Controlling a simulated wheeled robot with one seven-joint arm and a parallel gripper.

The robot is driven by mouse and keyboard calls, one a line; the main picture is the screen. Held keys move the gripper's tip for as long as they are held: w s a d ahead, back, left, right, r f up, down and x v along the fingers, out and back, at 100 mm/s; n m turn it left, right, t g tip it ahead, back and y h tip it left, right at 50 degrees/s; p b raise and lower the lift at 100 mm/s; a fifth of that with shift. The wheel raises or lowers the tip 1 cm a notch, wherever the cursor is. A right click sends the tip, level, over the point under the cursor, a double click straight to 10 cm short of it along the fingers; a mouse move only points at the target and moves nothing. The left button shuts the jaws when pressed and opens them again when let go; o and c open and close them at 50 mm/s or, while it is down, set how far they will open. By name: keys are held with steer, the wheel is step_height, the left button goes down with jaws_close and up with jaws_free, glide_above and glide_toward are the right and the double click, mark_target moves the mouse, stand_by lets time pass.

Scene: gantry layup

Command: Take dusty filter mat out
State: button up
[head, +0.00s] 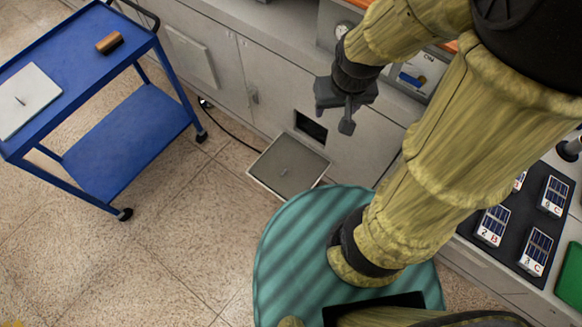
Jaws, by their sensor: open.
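A grey, dusty-looking square mat (287,168) with a pale rim and a small grip at its middle lies low in front of the cabinet, apparently on the floor. A dark rectangular opening (311,127) shows in the cabinet front just above and behind it. A similar but cleaner, pale mat (35,92) with a small grip lies on the blue cart's top. My gripper (337,112) is open and empty, held above and to the right of the grey mat, in front of the cabinet. I cannot tell its exact distance from the opening.
The blue cart (75,45) stands at the left, with a brown block (109,43) on top. A black cable (232,128) runs along the cabinet foot. At the right, a dark tray holds several labelled panels (493,226). The tiled floor (150,240) between is clear.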

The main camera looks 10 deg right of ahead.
steer(key=w+p+v, duration=0.1)
steer(key=p+v, duration=0.7)
steer(key=w+p+v, duration=0.2)
steer(key=p+v, duration=0.6)
steer(key=shift+w+r, duration=0.25)
steer(key=shift+r, duration=0.3)
steer(key=shift+c, duration=0.2)
steer(key=c, duration=0.3)
steer(key=shift+a+f, duration=0.1)
steer(key=shift+c, duration=0.7)
